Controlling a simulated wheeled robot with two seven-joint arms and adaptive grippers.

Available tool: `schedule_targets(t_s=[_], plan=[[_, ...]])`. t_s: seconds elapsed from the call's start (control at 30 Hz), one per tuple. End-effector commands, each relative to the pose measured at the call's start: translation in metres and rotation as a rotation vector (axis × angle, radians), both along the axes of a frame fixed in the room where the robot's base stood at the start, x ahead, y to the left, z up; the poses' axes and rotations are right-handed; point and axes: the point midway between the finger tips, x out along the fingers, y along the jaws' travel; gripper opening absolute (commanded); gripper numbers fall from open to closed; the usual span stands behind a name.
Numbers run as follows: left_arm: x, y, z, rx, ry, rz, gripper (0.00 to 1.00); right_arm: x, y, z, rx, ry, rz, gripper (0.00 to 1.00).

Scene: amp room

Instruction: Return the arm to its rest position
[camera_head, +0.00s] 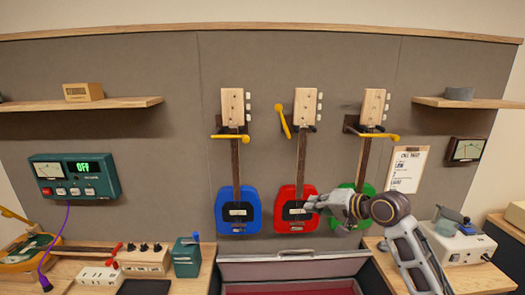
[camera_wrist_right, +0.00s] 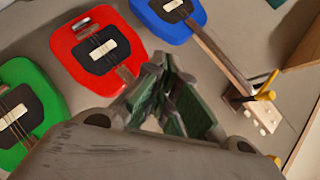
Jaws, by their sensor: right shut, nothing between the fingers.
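My right gripper (camera_head: 311,203) is in front of the lower body of the red guitar, its arm coming in from the lower right. It is shut and empty; its green-padded fingers show in the right wrist view (camera_wrist_right: 170,100). The red guitar (camera_head: 284,211) hangs on the wall between the blue guitar (camera_head: 237,212) and the green guitar (camera_head: 344,190). The green one is partly hidden behind my right arm. I cannot tell whether the gripper touches the red guitar. My left gripper is not in view.
Yellow hanger arms lie across the blue and green guitars' necks; the red one's yellow arm (camera_head: 283,121) stands raised. Below is an open case (camera_head: 292,267). Benches at both sides hold small devices. A teal meter box (camera_head: 74,177) reads OFF. A paper note (camera_head: 408,169) hangs right.

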Motion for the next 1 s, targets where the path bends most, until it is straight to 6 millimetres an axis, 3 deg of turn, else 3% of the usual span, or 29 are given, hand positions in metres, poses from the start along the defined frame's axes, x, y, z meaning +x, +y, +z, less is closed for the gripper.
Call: schedule_targets(t_s=[0.1,0.4,1.0], plan=[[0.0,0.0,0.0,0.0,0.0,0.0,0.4,-0.014,0.002,-0.033,-0.07,0.01,0.011,0.0],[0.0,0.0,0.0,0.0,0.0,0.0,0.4,-0.052,0.003,-0.104,-0.246,0.034,0.045,0.0],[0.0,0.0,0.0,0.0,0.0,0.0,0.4,-0.149,-0.012,-0.216,-0.579,0.114,0.144,0.0]])
